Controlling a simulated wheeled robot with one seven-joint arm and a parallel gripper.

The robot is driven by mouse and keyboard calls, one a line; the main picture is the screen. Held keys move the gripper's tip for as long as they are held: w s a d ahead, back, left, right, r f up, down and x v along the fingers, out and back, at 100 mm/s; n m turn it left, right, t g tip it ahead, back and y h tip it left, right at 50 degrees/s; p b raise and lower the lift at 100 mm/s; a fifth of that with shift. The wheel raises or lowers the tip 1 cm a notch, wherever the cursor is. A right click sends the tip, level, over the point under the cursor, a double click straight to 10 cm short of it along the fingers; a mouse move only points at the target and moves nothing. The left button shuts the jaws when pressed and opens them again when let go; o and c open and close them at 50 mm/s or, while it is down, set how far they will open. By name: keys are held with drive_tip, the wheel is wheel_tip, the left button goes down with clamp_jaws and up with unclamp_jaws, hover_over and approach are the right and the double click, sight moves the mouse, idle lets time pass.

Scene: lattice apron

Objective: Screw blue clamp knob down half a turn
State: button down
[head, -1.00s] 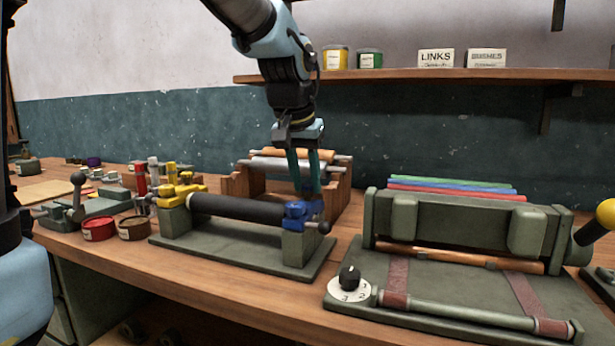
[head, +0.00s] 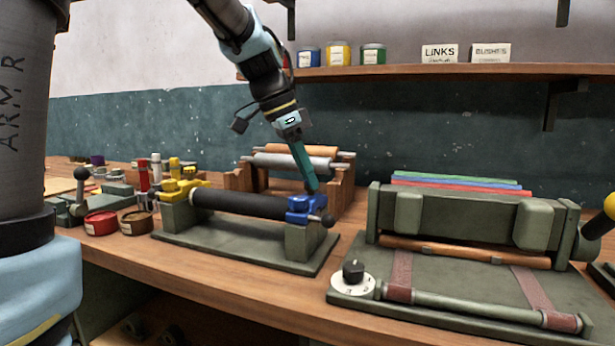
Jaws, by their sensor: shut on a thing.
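The blue clamp (head: 302,209) sits on the right post of a grey-green stand, at the right end of a black roller (head: 240,203). My gripper (head: 312,186) points down at the top of the blue clamp, with its teal fingers seen nearly edge-on. It is shut on the blue clamp's knob, which the fingertips mostly hide. A yellow clamp (head: 182,188) sits at the roller's left end.
A wooden rack with rollers (head: 290,170) stands close behind the stand. A green press (head: 450,222) with a dial (head: 352,278) is to the right. Red and brown tins (head: 101,223) stand at left. A shelf (head: 430,71) runs above.

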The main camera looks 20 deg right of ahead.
drive_tip(key=shift+w+m+g, duration=0.1)
drive_tip(key=shift+m+g, duration=0.3)
drive_tip(key=shift+m, duration=0.7)
drive_tip(key=c, duration=0.6)
unclamp_jaws()
drive_tip(key=v, duration=1)
drive_tip(key=shift+w+r, duration=0.1)
drive_tip(key=shift+r, duration=0.3)
